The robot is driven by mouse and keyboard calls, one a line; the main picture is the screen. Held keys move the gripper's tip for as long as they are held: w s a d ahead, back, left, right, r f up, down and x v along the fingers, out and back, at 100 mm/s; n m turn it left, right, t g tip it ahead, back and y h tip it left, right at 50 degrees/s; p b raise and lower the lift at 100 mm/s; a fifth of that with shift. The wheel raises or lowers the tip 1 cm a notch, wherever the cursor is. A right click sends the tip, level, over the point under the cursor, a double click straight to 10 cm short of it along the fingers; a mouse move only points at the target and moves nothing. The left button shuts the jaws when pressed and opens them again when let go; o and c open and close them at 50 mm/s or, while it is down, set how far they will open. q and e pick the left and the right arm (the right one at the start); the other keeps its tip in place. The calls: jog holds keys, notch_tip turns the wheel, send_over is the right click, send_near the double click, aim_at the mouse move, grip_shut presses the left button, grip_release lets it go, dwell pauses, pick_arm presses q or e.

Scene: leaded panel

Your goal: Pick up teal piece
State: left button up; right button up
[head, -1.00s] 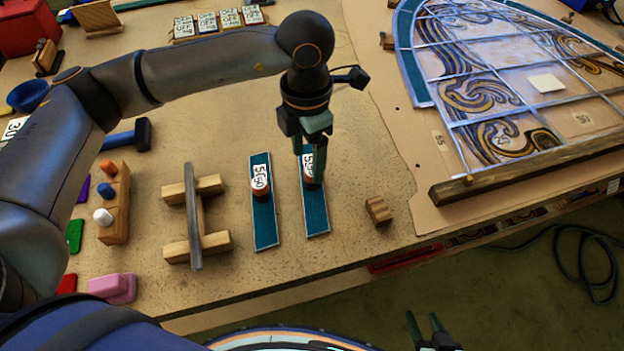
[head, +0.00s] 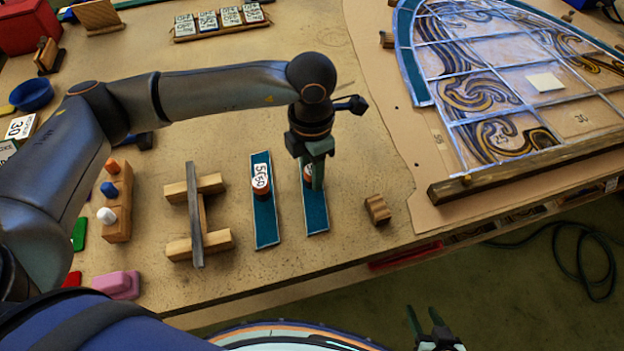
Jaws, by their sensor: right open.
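Two narrow teal pieces lie side by side on the bench in the head view, a left one (head: 265,222) and a right one (head: 316,213). Each has a small brown knob near its middle; the left one shows a white number label beside its knob. My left gripper (head: 311,180) points down over the right piece, with its fingers at the knob and partly hiding it and the label. I cannot tell whether the fingers are closed on the knob. My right gripper (head: 425,314) is open and empty, low in front of the bench edge.
A wooden stand with a metal bar (head: 195,215) is left of the teal pieces. A small notched wooden block (head: 378,209) sits to their right. The leaded panel (head: 500,90) fills the right side, with a wooden rail (head: 520,168) along its front.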

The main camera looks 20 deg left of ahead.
pick_arm(q)
grip_shut()
jog(key=shift+r, duration=0.15)
jog(key=shift+r, duration=0.2)
notch_tip(320, 180, up, 2)
jog(key=shift+w+r+b, duration=0.1)
jog(key=shift+b, duration=0.45)
jog(key=s+d+r+b, duration=0.1)
jog(key=s+d+r, duration=0.1)
jog(key=s+r, duration=0.8)
jog(key=s, duration=0.4)
jog(key=shift+b, duration=0.35)
